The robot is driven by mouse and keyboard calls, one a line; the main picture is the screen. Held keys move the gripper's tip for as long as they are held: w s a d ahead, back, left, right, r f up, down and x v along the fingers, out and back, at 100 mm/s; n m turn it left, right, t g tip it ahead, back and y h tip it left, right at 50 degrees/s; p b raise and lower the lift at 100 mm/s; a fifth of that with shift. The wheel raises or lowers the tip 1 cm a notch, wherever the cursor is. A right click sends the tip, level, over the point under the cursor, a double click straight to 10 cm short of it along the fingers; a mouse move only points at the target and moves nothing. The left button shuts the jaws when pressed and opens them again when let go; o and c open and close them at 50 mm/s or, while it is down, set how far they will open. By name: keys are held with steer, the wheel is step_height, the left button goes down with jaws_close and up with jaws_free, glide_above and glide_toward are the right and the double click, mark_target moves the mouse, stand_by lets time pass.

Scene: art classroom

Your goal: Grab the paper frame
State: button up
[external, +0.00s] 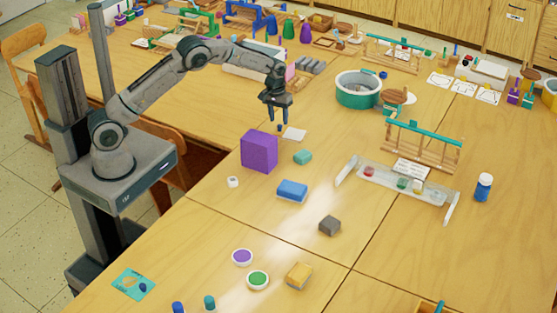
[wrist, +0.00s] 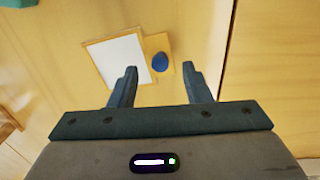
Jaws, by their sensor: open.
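The likely paper frame is a flat white sheet with a thin tan border (wrist: 115,62), lying on the table in the wrist view. In the external view it is the small white sheet (external: 295,134) just right of and below my gripper (external: 278,118). A tan piece with a blue oval (wrist: 160,62) adjoins its right side in the wrist view. My gripper (wrist: 160,70) is open and empty, pointing down above the table. Its left finger overlaps the sheet's lower right corner in the picture, and the blue oval shows between the fingers. I cannot tell the exact height.
A purple block (external: 259,151) stands just left of and nearer than the sheet. A teal lump (external: 303,157) and a blue block (external: 292,190) lie nearer. A round teal-sided tub (external: 357,90) stands to the right. Table between sheet and tub is clear.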

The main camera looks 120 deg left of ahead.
mark_target(280, 125)
steer(key=shift+w+a+f, duration=0.15)
steer(key=shift+f, duration=1.6)
jaws_close()
steer(key=shift+r, duration=0.1)
